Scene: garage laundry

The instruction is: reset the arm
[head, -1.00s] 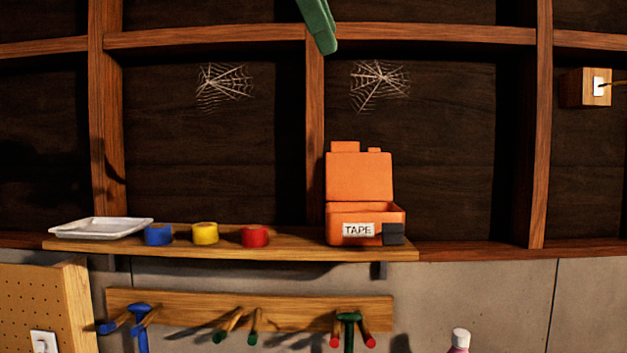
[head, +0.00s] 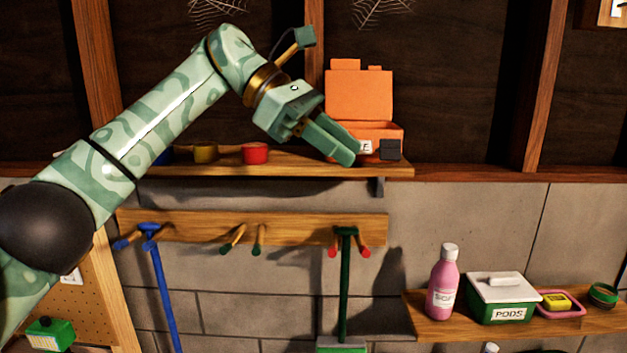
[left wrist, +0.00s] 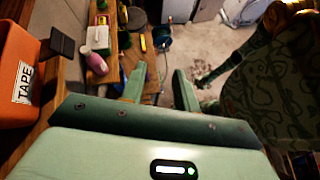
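My left arm reaches in from the left in the head view, and my left gripper (head: 338,148) is in front of the shelf, just left of the orange tape box's label. The gripper is empty; the left wrist view shows its two fingers (left wrist: 160,88) apart with a clear gap. The orange tape box (head: 360,95) stands on the shelf with its lid up; it also shows at the left edge of the left wrist view (left wrist: 18,75). The gripper partly covers the box's front. I cannot make out my right gripper in either view.
The wooden shelf (head: 290,168) holds red (head: 255,153), yellow (head: 206,153) and blue tape rolls, the blue mostly hidden by my arm. A peg rail (head: 295,228) with hanging tools is below. A lower right shelf holds a pink bottle (head: 443,285) and a pods box (head: 502,300).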

